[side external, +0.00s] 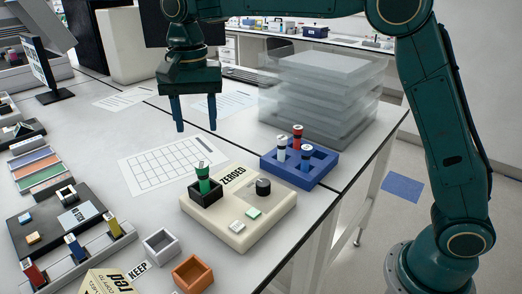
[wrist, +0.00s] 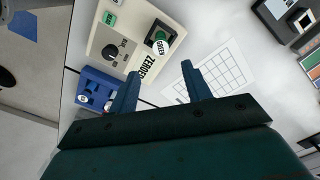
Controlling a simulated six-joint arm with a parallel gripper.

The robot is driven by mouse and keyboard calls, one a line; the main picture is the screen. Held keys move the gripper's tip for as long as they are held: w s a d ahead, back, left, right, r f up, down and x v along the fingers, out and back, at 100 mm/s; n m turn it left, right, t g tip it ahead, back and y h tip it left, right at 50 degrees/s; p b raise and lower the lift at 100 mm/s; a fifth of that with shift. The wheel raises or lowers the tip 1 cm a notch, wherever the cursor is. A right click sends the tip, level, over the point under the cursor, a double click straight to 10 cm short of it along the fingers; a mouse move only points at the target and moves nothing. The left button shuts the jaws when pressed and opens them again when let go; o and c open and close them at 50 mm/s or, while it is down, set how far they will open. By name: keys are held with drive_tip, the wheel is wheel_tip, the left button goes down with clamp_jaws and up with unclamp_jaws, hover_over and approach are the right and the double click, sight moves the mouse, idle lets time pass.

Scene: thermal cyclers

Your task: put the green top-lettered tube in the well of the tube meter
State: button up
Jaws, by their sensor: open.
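The green tube (side external: 203,181) has a black band and a lettered top. It stands upright in the dark square well (side external: 206,194) of the cream tube meter (side external: 238,222). My gripper (side external: 196,129) is open and empty, pointing down above and behind the tube in the side view. In the wrist view its two fingers (wrist: 160,70) are spread apart, clear of the tube. The tube's lower end is hidden inside the well.
A blue rack (side external: 318,171) with red, white and blue tubes stands right of the meter. A gridded sheet (side external: 160,168) lies left of it. Open grey (side external: 161,246) and orange (side external: 193,273) boxes stand in front. Translucent stacked trays (side external: 320,90) stand behind.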

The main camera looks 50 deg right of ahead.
drive_tip(key=s+d+r+n+t, duration=0.3)
drive_tip(key=s+d+r+n, duration=0.15)
drive_tip(key=s+d, duration=0.7)
drive_tip(key=s+d+f+n+t, duration=0.1)
drive_tip(key=s+d+f+n, duration=0.1)
drive_tip(key=s, duration=0.7)
drive_tip(key=s+d+f+n+t, duration=0.1)
drive_tip(key=s+f, duration=0.3)
drive_tip(key=s, duration=0.5)
drive_tip(key=shift+d+f+n+t, duration=0.3)
drive_tip(key=shift+d+f+n, duration=0.15)
drive_tip(key=shift+n, duration=0.3)
